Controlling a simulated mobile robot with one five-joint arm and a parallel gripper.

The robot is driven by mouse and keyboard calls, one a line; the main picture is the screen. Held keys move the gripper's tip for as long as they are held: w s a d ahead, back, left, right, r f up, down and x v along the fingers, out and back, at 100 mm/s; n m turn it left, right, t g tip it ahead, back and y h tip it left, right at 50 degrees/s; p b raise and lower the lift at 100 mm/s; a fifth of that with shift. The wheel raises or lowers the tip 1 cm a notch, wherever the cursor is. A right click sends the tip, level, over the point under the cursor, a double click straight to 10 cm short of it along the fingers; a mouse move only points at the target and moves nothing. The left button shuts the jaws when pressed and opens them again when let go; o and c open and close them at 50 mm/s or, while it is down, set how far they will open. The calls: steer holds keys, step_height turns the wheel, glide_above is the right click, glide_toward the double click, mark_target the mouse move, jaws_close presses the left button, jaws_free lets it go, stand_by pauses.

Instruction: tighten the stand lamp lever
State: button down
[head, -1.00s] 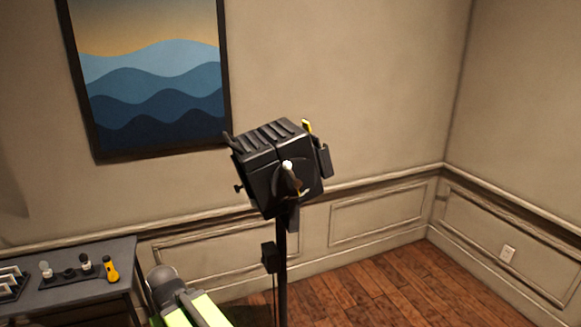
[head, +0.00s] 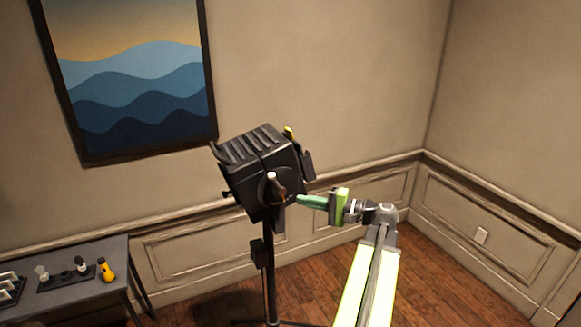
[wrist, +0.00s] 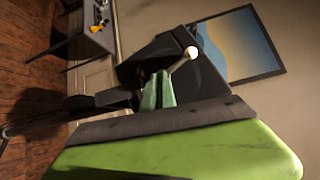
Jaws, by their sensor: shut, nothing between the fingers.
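The black stand lamp (head: 262,158) is on its pole (head: 268,285), with its head tilted. Its lever (head: 277,186), with a pale round knob (head: 272,176), is on the side facing me and points up. In the wrist view the knob (wrist: 192,52) is just beyond and to the right of the fingertips. My gripper (head: 299,199) reaches in from the right with its green fingers shut and empty. The tips (wrist: 158,76) are close to the lever's base. I cannot tell whether they touch it.
A dark side table (head: 90,262) at the left holds a yellow tool (head: 106,269) and small knobbed items. A framed picture (head: 135,85) hangs behind the lamp. The wooden floor (head: 432,275) at the right is clear.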

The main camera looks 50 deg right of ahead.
steer(key=s+d+r+m+t+h, duration=0.1)
steer(key=s+d+r+t+h, duration=0.1)
steer(key=s+d+r, duration=0.25)
steer(key=p, duration=0.1)
glide_toward(275, 181)
steer(key=w+d+r, duration=0.1)
steer(key=w+d, duration=0.2)
steer(key=w, duration=0.1)
steer(key=w+a, duration=0.2)
steer(key=a, duration=0.1)
steer(key=shift+w+r, duration=0.2)
steer(key=shift+r, duration=0.2)
